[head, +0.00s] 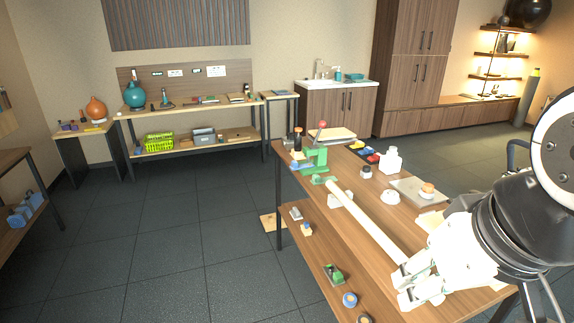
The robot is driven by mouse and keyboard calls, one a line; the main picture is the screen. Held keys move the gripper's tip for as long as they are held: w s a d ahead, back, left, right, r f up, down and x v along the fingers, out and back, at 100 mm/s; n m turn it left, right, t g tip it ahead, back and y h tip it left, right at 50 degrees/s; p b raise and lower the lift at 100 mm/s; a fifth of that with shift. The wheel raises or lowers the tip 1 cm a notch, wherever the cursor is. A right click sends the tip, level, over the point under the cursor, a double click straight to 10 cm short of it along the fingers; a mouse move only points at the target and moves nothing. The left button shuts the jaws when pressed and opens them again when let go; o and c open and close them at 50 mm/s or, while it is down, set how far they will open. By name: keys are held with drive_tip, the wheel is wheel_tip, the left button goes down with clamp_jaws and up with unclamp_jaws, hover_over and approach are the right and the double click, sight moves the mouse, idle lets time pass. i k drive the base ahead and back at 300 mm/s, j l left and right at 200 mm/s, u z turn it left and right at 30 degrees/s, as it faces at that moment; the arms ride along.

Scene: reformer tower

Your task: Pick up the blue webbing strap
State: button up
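I cannot say for certain which thing is the blue webbing strap. A small round blue roll (349,299) with a pale centre lies on the lower shelf of the near table and may be a coiled strap. Another small blue piece (301,166) lies on the tabletop beside the green press. My gripper (408,284) is over the near end of the table, with its white fingers apart and nothing visible between them. It is to the right of the blue roll and above the shelf's level.
A long cream bar (370,222) lies along the wooden table (340,238), its near end by my gripper. A green press (316,157), white bottle (391,161) and grey board (413,191) stand farther back. The dark floor (170,240) to the left is clear.

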sight(295, 166)
drive_tip(key=j, duration=0.5)
drive_tip(key=i+j+z, duration=0.15)
drive_tip(key=j, duration=0.25)
drive_tip(key=i+j+z, duration=0.1)
drive_tip(key=i+j, duration=0.25)
drive_tip(key=i+j+z, duration=0.15)
drive_tip(key=j, duration=0.35)
drive_tip(key=i+j+z, duration=0.1)
drive_tip(key=i, duration=0.35)
drive_tip(key=i+j+z, duration=0.1)
drive_tip(key=i+j, duration=0.2)
drive_tip(key=i, duration=0.2)
drive_tip(key=i+j+z, duration=0.1)
drive_tip(key=i+j, duration=0.15)
drive_tip(key=i, duration=0.2)
